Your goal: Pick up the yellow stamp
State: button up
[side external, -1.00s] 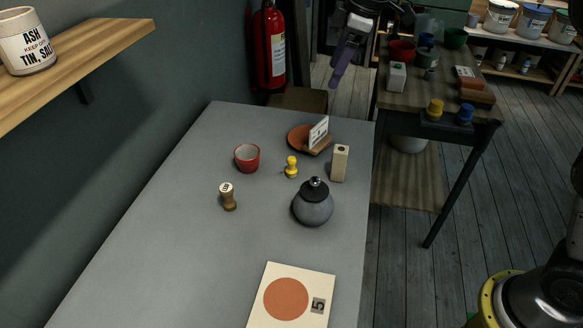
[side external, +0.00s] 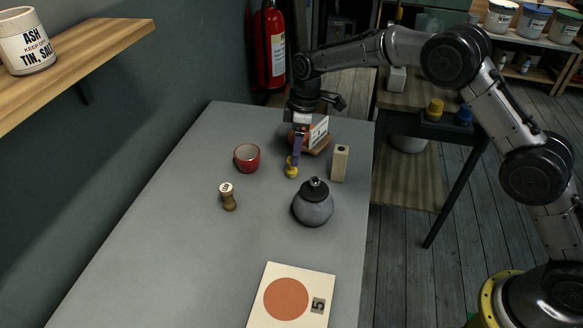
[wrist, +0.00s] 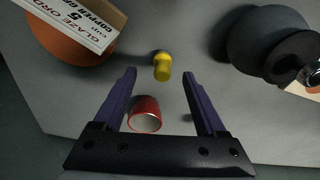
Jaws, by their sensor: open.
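The yellow stamp (side external: 291,169) stands on the grey table (side external: 190,260), and my gripper partly covers it in the side view. In the wrist view the yellow stamp (wrist: 162,66) lies just beyond the fingertips, near the middle of the gap. My gripper (side external: 296,160) points down over the stamp. Its purple fingers (wrist: 162,72) are spread apart with nothing held between them. I cannot tell whether a finger touches the stamp.
A red cup (side external: 247,158) is left of the stamp and a wooden stamp (side external: 228,197) nearer. A wooden block (side external: 340,163) and a grey jar (side external: 313,206) are to the right. A card (side external: 318,132) in a stand and a terracotta dish are behind.

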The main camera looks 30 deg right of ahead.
aim_at(292, 168)
jog(key=shift+w+a+f, duration=0.1)
jog(key=shift+a+f, duration=0.1)
jog(key=shift+f, duration=0.8)
jog(key=shift+a+f, duration=0.2)
jog(key=shift+f, duration=0.75)
jog(key=shift+w+a+f, duration=0.1)
jog(key=shift+a+f, duration=0.1)
jog(key=shift+f, duration=0.8)
grip_shut()
